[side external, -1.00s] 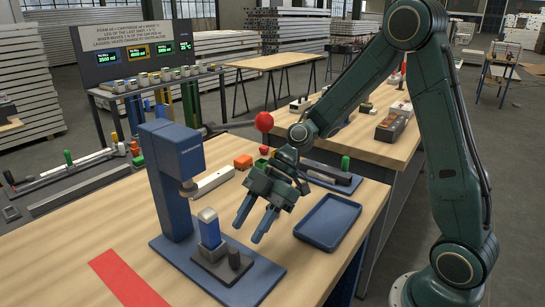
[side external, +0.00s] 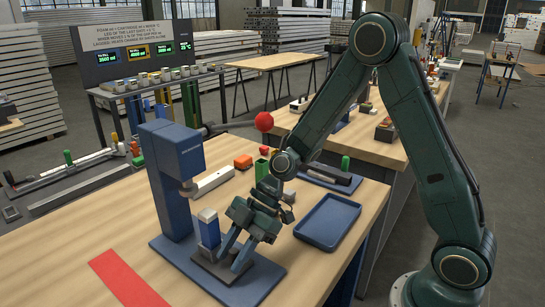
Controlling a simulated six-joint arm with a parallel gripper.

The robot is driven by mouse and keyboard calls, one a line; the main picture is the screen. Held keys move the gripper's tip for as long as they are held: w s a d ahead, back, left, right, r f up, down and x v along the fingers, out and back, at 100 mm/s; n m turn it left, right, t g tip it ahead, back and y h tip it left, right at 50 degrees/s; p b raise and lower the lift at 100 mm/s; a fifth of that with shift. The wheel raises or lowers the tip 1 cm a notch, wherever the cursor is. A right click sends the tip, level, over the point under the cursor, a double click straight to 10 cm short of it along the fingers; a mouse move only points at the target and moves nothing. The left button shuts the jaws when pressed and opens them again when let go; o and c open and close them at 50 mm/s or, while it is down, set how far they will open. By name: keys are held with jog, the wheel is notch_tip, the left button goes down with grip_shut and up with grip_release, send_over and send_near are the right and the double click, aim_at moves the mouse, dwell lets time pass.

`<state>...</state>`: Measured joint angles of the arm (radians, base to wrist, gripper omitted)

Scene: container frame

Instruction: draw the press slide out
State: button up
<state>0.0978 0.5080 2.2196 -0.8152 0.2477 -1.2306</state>
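The blue press (side external: 176,170) stands on a blue base plate on the wooden bench, its ram above the plate. The press slide (side external: 211,266) is a dark flat block low on the base plate, carrying an upright blue block with a pale top (side external: 208,228). A short dark knob stands at the slide's front right, now mostly hidden by my fingers. My gripper (side external: 232,257) points down to the left with its two blue fingers apart, their tips low at the knob's place. I cannot tell whether they touch the knob.
A blue tray (side external: 356,208) lies on the bench right of my gripper. A red ball-topped lever (side external: 264,122) sticks out behind. A red strip (side external: 127,279) marks the front left.

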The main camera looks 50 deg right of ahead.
grip_shut()
jog(key=shift+s, duration=2.5)
jog(key=shift+o, duration=1.6)
grip_release()
jog(key=v, duration=1.4)
